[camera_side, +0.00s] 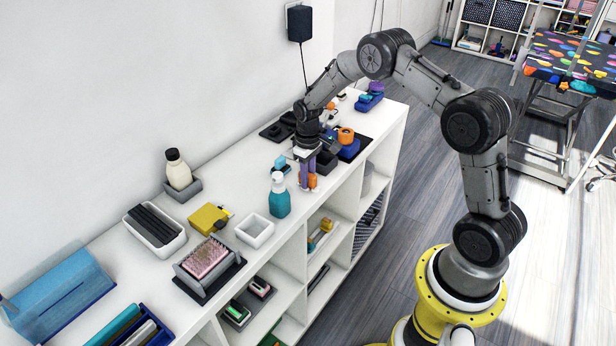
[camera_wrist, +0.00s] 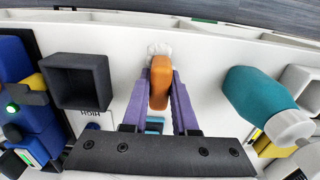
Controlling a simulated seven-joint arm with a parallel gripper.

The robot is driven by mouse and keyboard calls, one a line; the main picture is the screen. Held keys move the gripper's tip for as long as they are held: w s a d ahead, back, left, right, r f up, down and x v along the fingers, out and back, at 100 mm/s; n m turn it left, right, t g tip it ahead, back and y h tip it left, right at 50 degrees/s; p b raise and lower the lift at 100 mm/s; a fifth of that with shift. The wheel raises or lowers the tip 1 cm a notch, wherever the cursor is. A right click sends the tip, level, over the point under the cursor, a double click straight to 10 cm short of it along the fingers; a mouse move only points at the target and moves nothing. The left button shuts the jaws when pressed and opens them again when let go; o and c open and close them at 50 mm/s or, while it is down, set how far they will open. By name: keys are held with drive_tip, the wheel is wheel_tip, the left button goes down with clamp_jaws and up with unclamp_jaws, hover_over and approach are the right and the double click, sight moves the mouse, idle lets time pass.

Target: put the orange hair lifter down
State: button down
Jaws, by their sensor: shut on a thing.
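The orange hair lifter (camera_wrist: 160,82) is between the purple fingers of my gripper (camera_wrist: 158,88) in the wrist view. The fingers are shut on it, and a pale whitish end shows beyond the orange part. In the side view my gripper (camera_side: 307,180) points down over the white shelf top near its front edge, with the orange lifter (camera_side: 312,181) showing at the fingertips. I cannot tell whether the lifter touches the shelf top.
A teal spray bottle (camera_side: 279,197) stands close beside my gripper; it also shows in the wrist view (camera_wrist: 258,98). A dark open box (camera_wrist: 77,82) lies on the other side. An empty white tray (camera_side: 255,230) and a yellow item (camera_side: 209,218) stand nearer the camera.

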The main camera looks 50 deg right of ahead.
drive_tip(key=c, duration=0.7)
unclamp_jaws()
drive_tip(key=shift+r, duration=0.1)
drive_tip(key=s+a+r+t, duration=0.1)
drive_tip(key=s+a+r, duration=0.2)
drive_tip(key=r, duration=0.8)
drive_tip(key=s+a+r+t, duration=0.1)
drive_tip(key=s+a+r, duration=0.1)
drive_tip(key=r, duration=0.9)
drive_tip(key=s+a+r+t, duration=0.1)
drive_tip(key=s+a+r, duration=0.1)
drive_tip(key=s, duration=0.6)
drive_tip(key=s+a+r+t, duration=0.1)
drive_tip(key=s+a, duration=0.3)
drive_tip(key=s, duration=0.4)
drive_tip(key=s+a+r+t, duration=0.1)
drive_tip(key=s+a+r, duration=0.2)
drive_tip(key=s, duration=0.5)
drive_tip(key=shift+s+r+t, duration=0.25)
drive_tip(key=shift+s+t, duration=0.05)
